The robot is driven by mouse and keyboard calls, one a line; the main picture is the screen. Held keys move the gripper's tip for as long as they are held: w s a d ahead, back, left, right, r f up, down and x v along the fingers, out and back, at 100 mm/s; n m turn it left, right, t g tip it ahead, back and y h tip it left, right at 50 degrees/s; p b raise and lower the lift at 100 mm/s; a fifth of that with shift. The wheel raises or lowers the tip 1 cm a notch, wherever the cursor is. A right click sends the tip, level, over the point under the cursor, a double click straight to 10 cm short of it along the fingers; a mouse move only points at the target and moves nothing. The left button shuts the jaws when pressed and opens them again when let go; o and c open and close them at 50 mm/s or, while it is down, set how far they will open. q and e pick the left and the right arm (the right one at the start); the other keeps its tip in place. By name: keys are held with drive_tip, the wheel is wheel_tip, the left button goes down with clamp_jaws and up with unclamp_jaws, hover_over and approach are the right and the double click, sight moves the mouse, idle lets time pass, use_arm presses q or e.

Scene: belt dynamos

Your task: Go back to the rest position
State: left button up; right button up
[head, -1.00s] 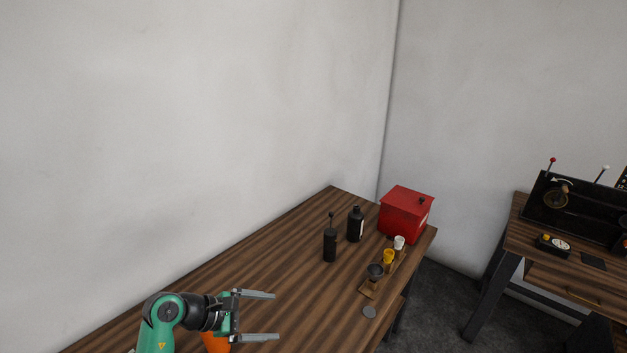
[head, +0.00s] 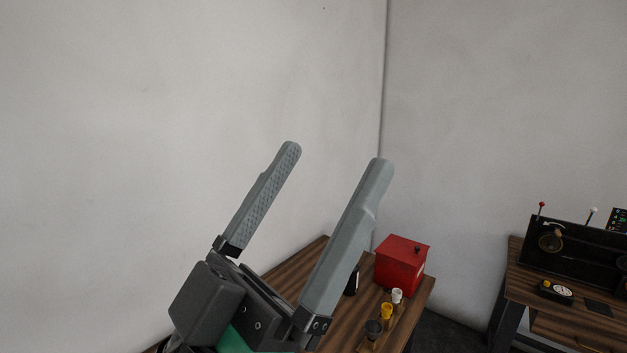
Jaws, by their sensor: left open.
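My left gripper (head: 336,156) is large and close to the camera in the head view. Its two long grey fingers point up and to the right, spread wide apart. Nothing is between them. It stands in front of the wooden table and hides much of the tabletop. My right gripper is not in view.
The wooden table (head: 300,270) holds a red box (head: 402,266), a partly hidden black bottle (head: 352,281), and white (head: 397,296), yellow (head: 387,311) and dark (head: 373,328) small items in a row. A second table at the right bears a black panel (head: 575,250). Bare walls rise behind.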

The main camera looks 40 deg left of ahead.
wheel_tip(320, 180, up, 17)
drive_tip(key=p, duration=1.7)
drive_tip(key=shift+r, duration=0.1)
